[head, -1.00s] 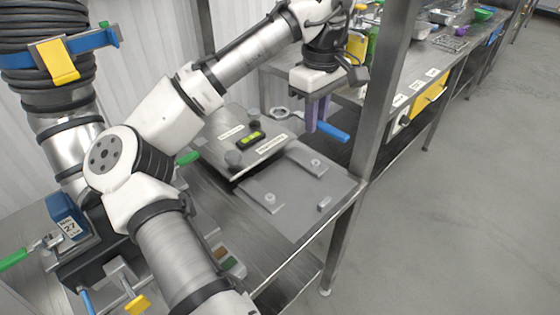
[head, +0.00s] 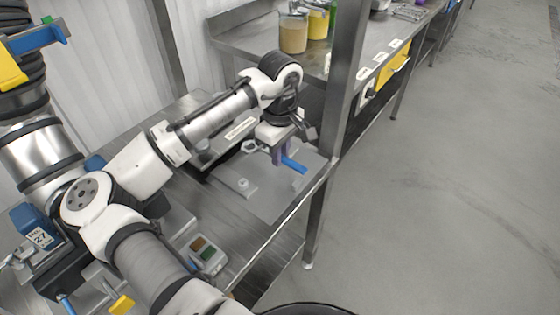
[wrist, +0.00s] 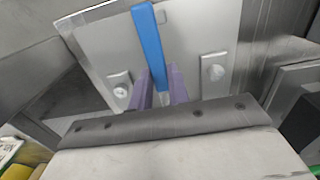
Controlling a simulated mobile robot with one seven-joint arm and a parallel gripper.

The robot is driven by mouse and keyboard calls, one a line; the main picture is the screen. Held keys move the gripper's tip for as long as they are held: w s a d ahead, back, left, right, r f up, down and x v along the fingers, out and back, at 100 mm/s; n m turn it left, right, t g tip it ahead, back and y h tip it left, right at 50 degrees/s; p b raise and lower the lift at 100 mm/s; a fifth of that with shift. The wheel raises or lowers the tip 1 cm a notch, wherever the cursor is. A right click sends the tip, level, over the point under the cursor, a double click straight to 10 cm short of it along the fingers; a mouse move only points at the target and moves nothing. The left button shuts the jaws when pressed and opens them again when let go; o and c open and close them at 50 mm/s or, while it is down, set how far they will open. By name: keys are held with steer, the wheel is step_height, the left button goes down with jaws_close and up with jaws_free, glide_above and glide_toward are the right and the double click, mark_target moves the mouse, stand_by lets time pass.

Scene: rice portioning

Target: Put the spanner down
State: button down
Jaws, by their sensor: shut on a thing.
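In the wrist view the blue handle (wrist: 148,42) runs away from the purple fingers (wrist: 161,92), over the pale plate (wrist: 195,45). The fingers hide the gripped part. I cannot tell whether the spanner touches the plate.
Small blocks with round knobs stand on the plate, one on the left (head: 243,185). A labelled metal fixture (head: 210,152) lies behind. An upright steel post (head: 340,100) stands right of my gripper. A button box (head: 205,254) is in front. Jars (head: 293,34) stand on the farther bench.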

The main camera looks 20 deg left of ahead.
steer(key=shift+f, duration=2)
steer(key=shift+f, duration=0.1)
steer(key=c, duration=1.3)
jaws_free()
steer(key=shift+c, duration=0.2)
step_height(320, 180, up, 12)
steer(key=shift+r+b, duration=0.15)
steer(key=shift+b, duration=0.7)
steer(key=shift+s, duration=0.15)
